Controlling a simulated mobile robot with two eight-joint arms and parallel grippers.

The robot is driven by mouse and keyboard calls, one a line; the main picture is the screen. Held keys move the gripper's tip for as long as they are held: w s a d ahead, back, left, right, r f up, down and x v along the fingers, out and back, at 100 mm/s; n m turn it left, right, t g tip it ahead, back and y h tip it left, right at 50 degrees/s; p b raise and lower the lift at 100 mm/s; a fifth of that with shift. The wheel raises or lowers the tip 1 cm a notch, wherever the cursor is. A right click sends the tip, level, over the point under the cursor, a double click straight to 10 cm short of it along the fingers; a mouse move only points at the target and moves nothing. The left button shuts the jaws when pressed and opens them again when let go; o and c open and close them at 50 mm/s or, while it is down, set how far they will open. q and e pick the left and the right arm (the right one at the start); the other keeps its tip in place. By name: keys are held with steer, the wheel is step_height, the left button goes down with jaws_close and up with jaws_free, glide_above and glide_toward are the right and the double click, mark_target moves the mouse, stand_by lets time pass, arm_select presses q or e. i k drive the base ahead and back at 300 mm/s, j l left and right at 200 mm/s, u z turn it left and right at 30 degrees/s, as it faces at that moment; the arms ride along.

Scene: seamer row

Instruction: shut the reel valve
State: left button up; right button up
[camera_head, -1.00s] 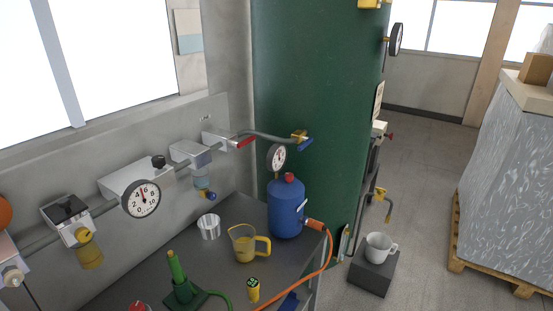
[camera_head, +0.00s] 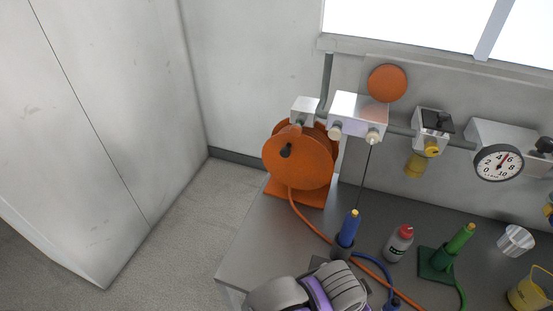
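The orange hose reel (camera_head: 300,165) stands at the left end of the bench, with a black knob on its face. A small pale box (camera_head: 304,109) sits on the pipe just above the reel. It may be the reel valve, but I cannot make out a handle or its setting. A larger pale block (camera_head: 354,112) with two round knobs is mounted to its right. A grey and purple part of my own arm shows at the bottom edge, below the reel and apart from it. No fingertips of either gripper show.
The bench (camera_head: 250,250) carries a blue-handled tool (camera_head: 347,232), a red-capped bottle (camera_head: 399,243), a green tool (camera_head: 447,253), a metal cup (camera_head: 515,241) and a yellow jug (camera_head: 533,289). Hoses cross it. A gauge (camera_head: 498,163) hangs right. Floor left of the bench is clear.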

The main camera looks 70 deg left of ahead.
mark_target(296, 130)
steer(key=u, duration=2.05)
steer(key=k+j+u, duration=0.1)
steer(key=k, duration=0.05)
